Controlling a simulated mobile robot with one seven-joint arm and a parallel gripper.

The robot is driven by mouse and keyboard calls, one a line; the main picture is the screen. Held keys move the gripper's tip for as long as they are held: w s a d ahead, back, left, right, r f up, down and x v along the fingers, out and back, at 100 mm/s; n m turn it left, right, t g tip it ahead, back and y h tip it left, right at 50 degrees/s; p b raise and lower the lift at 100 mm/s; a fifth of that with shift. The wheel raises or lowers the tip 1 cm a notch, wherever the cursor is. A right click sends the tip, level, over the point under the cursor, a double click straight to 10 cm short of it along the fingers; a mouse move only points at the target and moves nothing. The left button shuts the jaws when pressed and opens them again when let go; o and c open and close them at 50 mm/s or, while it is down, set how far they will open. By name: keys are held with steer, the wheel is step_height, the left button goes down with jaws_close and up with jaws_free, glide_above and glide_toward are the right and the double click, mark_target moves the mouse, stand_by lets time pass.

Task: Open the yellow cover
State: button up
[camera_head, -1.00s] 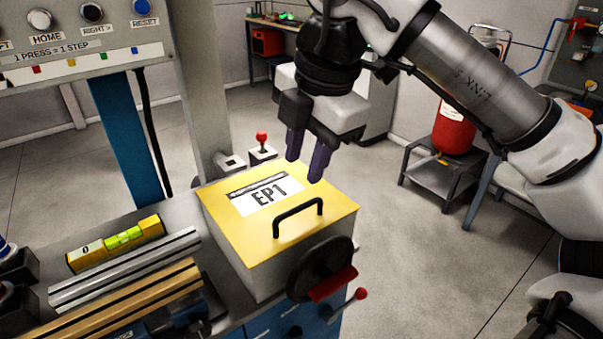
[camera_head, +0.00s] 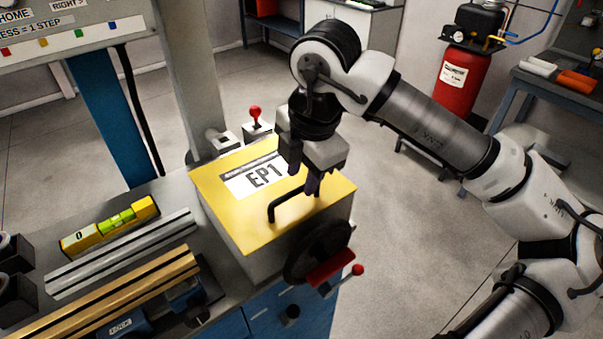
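The yellow cover (camera_head: 225,205) is a flat lid lying closed on a light grey box, with a white "EP1" label on top. A black bar handle (camera_head: 284,205) stands on the lid near its front right edge. My gripper (camera_head: 306,184) points down over the lid, with its fingertips at the right end of the handle. The fingers and the gripper body hide that end of the handle. The gap between the fingers is hard to see, so I cannot tell whether they touch or grip the handle.
A black handwheel (camera_head: 312,255) with a red grip sticks out of the box's front. A red-knobbed lever (camera_head: 255,118) stands behind the box. A yellow level (camera_head: 108,226) and metal bars lie to the left. A grey column (camera_head: 188,75) rises behind.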

steer(key=shift+w+a+f, duration=0.1)
steer(key=shift+w+f, duration=0.1)
steer(key=shift+f, duration=0.95)
jaws_close()
